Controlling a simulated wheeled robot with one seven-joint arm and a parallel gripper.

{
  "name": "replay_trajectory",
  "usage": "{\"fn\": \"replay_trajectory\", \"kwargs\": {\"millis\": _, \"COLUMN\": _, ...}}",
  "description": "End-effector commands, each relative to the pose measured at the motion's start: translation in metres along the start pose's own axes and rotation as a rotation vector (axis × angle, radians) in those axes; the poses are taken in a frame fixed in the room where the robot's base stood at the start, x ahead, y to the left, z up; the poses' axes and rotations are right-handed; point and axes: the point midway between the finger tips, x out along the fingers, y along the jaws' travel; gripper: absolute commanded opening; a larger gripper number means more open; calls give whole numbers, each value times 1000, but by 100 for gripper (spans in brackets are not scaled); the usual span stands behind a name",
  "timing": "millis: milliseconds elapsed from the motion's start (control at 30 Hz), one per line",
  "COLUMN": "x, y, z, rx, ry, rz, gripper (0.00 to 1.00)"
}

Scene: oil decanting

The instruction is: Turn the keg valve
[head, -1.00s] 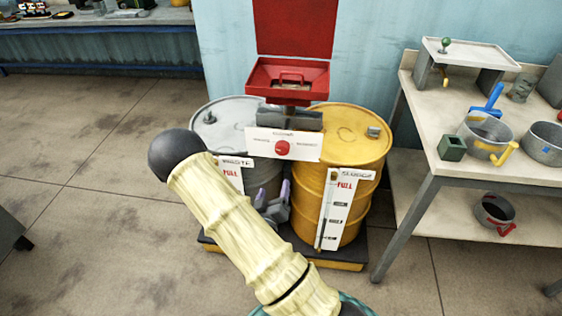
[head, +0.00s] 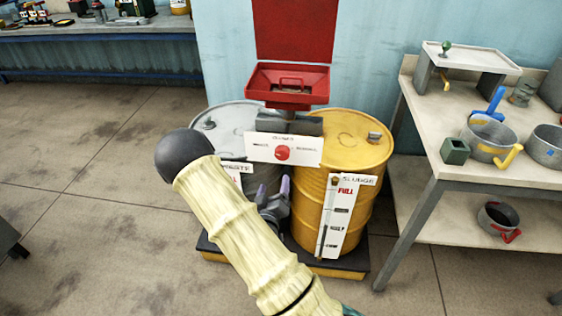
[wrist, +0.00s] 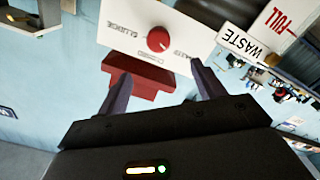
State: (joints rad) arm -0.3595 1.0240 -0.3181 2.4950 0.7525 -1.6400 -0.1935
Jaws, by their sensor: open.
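The valve is a round red knob (head: 283,153) on a white plate (head: 256,149) between and above two drums. In the wrist view the knob (wrist: 158,39) appears upside down, with the labels SLUDGE, CLOSED and WASTE around it. I cannot clearly tell which label it points to. My gripper (head: 273,188) is open and empty, just below the plate in the head view. In the wrist view its two fingers (wrist: 157,68) straddle the space below the knob, apart from it. My arm hides part of the grey drum.
A grey drum (head: 232,120) stands left, a yellow drum (head: 350,130) right, with a SLUDGE gauge (head: 345,215). A red funnel box (head: 287,82) sits above the plate. A workbench (head: 450,110) with pots stands right. The floor at left is clear.

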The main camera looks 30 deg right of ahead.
Motion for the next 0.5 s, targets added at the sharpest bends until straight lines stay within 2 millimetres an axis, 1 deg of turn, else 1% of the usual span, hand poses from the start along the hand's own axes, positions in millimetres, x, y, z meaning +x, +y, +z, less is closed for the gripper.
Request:
{"fn": "replay_trajectory", "kwargs": {"millis": 33, "x": 2, "y": -3, "z": 3, "rx": 2, "ry": 2, "rz": 2, "gripper": 68}}
{"fn": "replay_trajectory", "kwargs": {"millis": 500, "x": 14, "y": -3, "z": 2, "rx": 3, "ry": 1, "rz": 5, "gripper": 68}}
